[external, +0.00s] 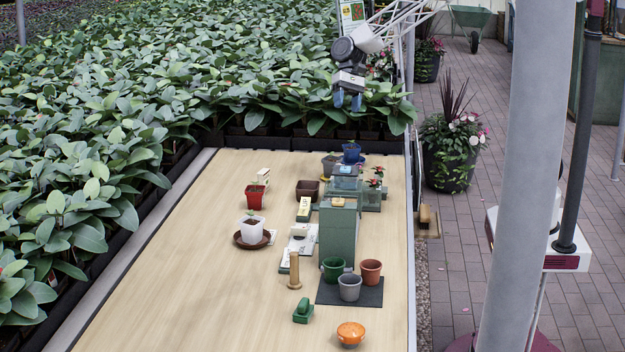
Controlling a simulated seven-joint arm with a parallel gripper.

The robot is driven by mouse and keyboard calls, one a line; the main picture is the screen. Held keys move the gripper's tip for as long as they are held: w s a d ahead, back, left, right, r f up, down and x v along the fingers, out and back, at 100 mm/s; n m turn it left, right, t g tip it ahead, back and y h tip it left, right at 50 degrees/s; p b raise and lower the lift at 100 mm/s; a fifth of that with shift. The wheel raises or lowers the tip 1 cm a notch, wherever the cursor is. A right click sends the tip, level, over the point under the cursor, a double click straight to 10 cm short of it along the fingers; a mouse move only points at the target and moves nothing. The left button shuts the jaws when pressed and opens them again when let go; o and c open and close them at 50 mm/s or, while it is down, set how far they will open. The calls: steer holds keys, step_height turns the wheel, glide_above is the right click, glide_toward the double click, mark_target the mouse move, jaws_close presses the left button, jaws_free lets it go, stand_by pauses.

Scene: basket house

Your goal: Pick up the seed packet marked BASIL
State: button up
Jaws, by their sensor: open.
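My gripper (347,102) hangs above the far end of the wooden table, with its two blue fingers pointing down. It is open and holds nothing. Several small packet-like items lie or stand at mid-table: one with a yellow and dark face (305,208), a white one with a dark patch (297,244), and a white one with red (263,176) behind the red pot. The lettering is too small to read, so I cannot tell which is marked BASIL. My gripper is well beyond and above them all.
A tall green box (337,228) stands right of the packets. A wooden peg (294,270) and orange round item (351,333) are nearer. The table's left front is clear.

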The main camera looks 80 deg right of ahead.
steer(key=w+d+f+m+y, duration=0.2)
steer(key=w+f+m, duration=0.1)
steer(key=w+f, duration=0.4)
steer(key=w+d+f+m+y, duration=0.2)
steer(key=w+f, duration=0.2)
steer(key=w, duration=0.5)
steer(key=m+t+y, duration=0.2)
steer(key=m+t, duration=0.1)
steer(key=m, duration=0.2)
glide_toward(264, 178)
steer(key=shift+w+d+f, duration=0.2)
steer(key=shift+d+f, duration=0.05)
steer(key=shift+f, duration=0.25)
steer(key=shift+w+d+f, duration=0.2)
steer(key=shift+f, duration=0.35)
steer(key=shift+x, duration=1.3)
steer(key=shift+x, duration=2.6)
steer(key=shift+w, duration=0.15)
